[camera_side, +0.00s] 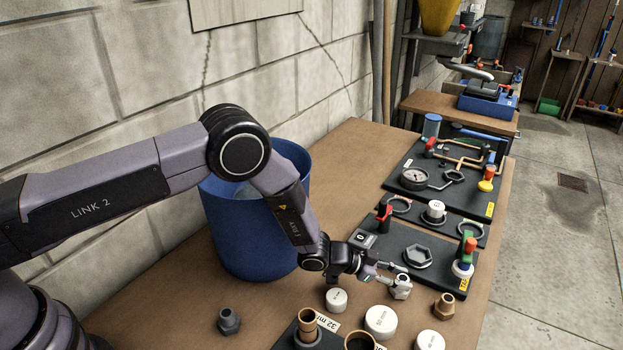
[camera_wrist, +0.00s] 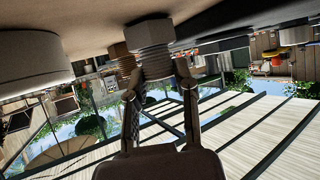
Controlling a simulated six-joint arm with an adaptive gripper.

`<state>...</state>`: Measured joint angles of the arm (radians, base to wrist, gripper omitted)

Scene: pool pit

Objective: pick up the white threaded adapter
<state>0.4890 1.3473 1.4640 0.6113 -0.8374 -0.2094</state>
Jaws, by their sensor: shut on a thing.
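The white threaded adapter (camera_side: 400,287) is pale grey-white with a hex collar, near the front edge of the black board. My gripper (camera_side: 388,276) reaches it from the left, low over the bench, with its fingers around it. In the wrist view, which looks upside down, my gripper (camera_wrist: 158,82) has one finger on each side of the adapter (camera_wrist: 151,50) and is shut on it. The adapter's far end is at or very near the bench top; I cannot tell whether it touches.
A brown threaded fitting (camera_side: 445,305) stands close to the right. White round caps (camera_side: 380,321) and a dark grey fitting (camera_side: 228,321) stand on the wooden bench (camera_side: 180,310). A blue bin (camera_side: 250,240) is behind my arm. The black board (camera_side: 440,262) carries a hex ring and valves.

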